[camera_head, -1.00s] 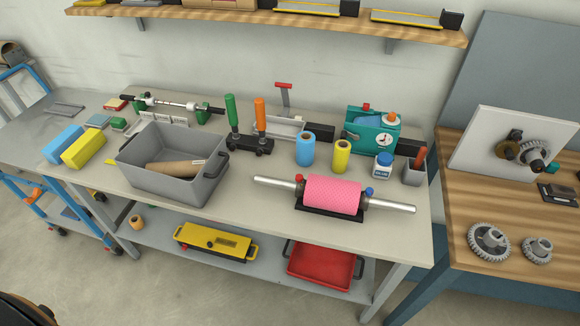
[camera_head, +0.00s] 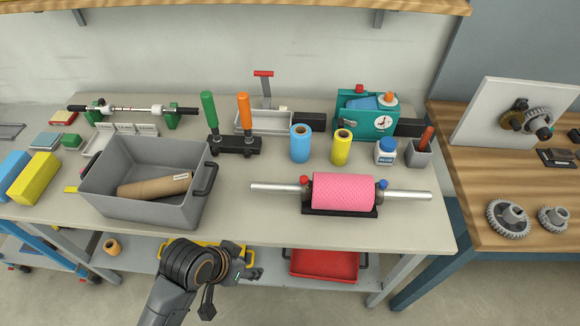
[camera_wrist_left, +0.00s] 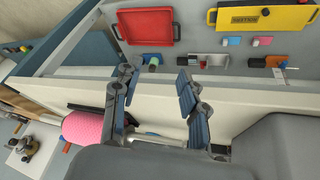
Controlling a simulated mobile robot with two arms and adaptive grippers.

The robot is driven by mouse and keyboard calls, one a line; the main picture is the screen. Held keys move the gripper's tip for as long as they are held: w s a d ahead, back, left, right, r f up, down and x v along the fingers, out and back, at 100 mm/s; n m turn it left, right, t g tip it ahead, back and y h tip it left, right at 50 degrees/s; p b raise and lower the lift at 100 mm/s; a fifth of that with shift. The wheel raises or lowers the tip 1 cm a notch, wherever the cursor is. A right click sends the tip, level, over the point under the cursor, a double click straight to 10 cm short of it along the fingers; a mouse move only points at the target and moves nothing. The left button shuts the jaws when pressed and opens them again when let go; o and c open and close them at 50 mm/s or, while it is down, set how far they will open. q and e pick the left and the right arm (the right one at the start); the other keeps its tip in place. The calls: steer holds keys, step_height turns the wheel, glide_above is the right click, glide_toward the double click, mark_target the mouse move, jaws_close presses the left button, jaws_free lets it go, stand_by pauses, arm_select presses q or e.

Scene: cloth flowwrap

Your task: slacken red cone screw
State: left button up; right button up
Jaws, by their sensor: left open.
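A pink roller (camera_head: 343,191) sits on a silver shaft (camera_head: 275,187) over a black base near the front of the bench. A small red knob (camera_head: 304,180) is at its left end and a blue knob (camera_head: 382,184) at its right end; the red knob's cone shape is too small to confirm. My left gripper (camera_head: 252,264) is in front of the bench edge, below and left of the roller, apart from it. In the left wrist view its two fingers (camera_wrist_left: 156,78) are spread and empty, and the pink roller (camera_wrist_left: 82,128) shows at lower left. My right gripper is not in view.
A grey bin (camera_head: 145,207) with a cardboard tube (camera_head: 155,187) stands left of the roller. Blue (camera_head: 300,145) and yellow (camera_head: 341,147) rolls stand behind it. A red tray (camera_head: 325,265) is on the lower shelf. The bench between bin and roller is clear.

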arm_select(q)
steer(key=w+d+r+m+g+h, duration=0.1)
steer(key=w+d+r+m, duration=0.2)
steer(key=d, duration=0.2)
steer(key=w+d+r+m+h, duration=0.2)
steer(key=w+d+m, duration=0.1)
steer(key=w+d, duration=0.15)
steer(key=m+g+y, duration=0.2)
steer(key=m+g, duration=0.1)
steer(key=m, duration=0.5)
glide_toward(303, 178)
steer(key=p+x, duration=0.2)
steer(key=x, duration=0.6)
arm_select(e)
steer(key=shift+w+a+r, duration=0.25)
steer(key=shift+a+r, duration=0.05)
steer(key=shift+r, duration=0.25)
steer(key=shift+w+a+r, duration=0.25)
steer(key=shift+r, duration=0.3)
arm_select(q)
steer(key=shift+c, duration=0.3)
jaws_close()
